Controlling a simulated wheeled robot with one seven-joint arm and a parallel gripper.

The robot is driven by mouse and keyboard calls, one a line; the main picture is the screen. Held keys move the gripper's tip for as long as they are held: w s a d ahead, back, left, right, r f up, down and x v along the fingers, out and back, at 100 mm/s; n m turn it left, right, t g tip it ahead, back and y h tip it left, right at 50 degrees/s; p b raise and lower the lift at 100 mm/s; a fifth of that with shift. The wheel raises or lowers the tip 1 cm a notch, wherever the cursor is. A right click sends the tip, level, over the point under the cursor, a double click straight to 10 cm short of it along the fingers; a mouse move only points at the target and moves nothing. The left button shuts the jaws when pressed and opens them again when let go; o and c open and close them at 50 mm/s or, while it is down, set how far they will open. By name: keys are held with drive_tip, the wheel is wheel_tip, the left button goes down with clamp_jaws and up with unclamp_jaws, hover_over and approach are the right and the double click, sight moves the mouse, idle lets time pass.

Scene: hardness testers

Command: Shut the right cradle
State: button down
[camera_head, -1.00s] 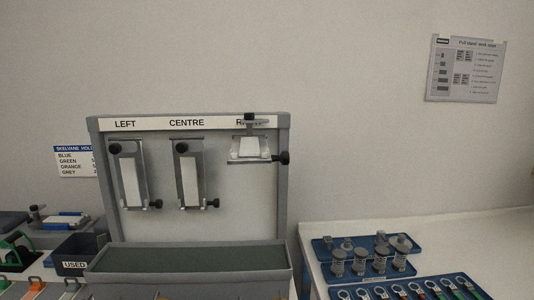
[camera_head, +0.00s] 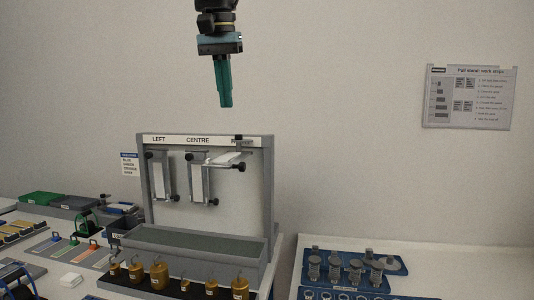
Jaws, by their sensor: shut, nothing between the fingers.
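A grey stand (camera_head: 265,190) with a white back panel bears the labels LEFT, CENTRE and a partly covered third label at the right. The right cradle (camera_head: 228,160) is swung up and sticks out from the panel, with a dark knob (camera_head: 241,167) at its side. The left cradle (camera_head: 163,180) and centre cradle (camera_head: 199,179) hang down flat along the panel, each with a white strip. My gripper (camera_head: 226,104) is shut and empty, pointing down, above the stand and clear of the right cradle.
Several brass weights (camera_head: 158,274) stand before the stand's grey trough (camera_head: 200,243). A blue tray of grey metal pieces (camera_head: 345,268) lies on the right table. A printed sheet (camera_head: 469,98) hangs on the wall. The space between gripper and stand is free.

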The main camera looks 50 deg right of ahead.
drive_tip(key=s, duration=0.2)
drive_tip(key=p, duration=0.2)
approach(241, 166)
drive_tip(key=x, duration=0.6)
drive_tip(key=shift+w+d+f, duration=0.1)
drive_tip(key=shift+w+d, duration=0.2)
drive_tip(key=shift+d, duration=0.15)
drive_tip(key=shift+f+b, duration=0.2)
drive_tip(key=shift+b, duration=0.25)
